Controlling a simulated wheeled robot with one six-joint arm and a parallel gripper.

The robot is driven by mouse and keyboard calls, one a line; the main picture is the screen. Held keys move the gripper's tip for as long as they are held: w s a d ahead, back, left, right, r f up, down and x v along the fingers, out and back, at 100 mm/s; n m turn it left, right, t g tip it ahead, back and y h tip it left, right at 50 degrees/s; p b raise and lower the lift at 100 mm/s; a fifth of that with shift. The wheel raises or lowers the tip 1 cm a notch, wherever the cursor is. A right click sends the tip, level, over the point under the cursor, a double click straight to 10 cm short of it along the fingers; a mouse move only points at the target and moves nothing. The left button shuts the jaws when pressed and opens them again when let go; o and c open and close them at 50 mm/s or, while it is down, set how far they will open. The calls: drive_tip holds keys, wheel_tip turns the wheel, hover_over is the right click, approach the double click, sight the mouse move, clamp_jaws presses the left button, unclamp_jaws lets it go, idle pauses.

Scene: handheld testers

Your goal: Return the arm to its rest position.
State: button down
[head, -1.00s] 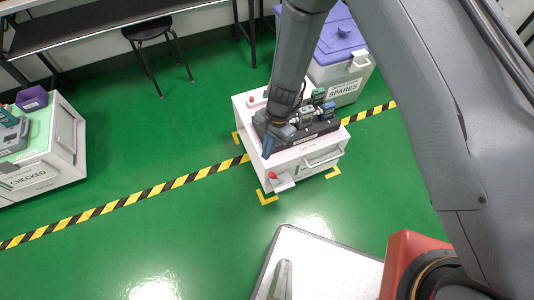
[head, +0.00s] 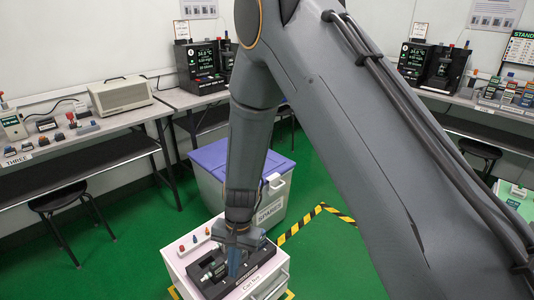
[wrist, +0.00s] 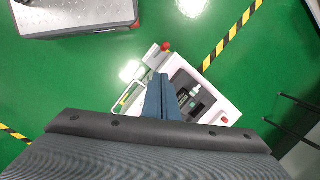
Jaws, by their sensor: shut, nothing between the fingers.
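My gripper (head: 234,268) points down over the white cart (head: 186,262), in front of the black tray (head: 257,272) on the cart's top. In the wrist view its blue fingers (wrist: 160,78) are together with nothing between them. That view shows the cart (wrist: 148,62) below and the black tray (wrist: 186,78) with small devices in it. The fingers hide part of the cart and tray. I cannot tell the exact height of the fingertips above the cart. My arm reaches down across the head view from the upper right.
A grey bin with a purple lid (head: 207,158) stands behind the cart. Benches (head: 95,130) with testers and screens line the walls, with black stools (head: 62,200) by them.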

drive_tip(key=s+d+r+n+t+p, duration=0.1)
drive_tip(key=d+r+p, duration=0.1)
drive_tip(key=d+r, duration=1.45)
drive_tip(key=s+d+r+n+t+h+p, duration=0.1)
drive_tip(key=s+d+r+p, duration=0.1)
drive_tip(key=s+d+r, duration=0.7)
drive_tip(key=d+r, duration=0.1)
drive_tip(key=d, duration=0.2)
drive_tip(key=shift+s+d+r+n+p, duration=0.15)
drive_tip(key=shift+d+r+n+p, duration=0.15)
drive_tip(key=shift+d+r+n, duration=0.1)
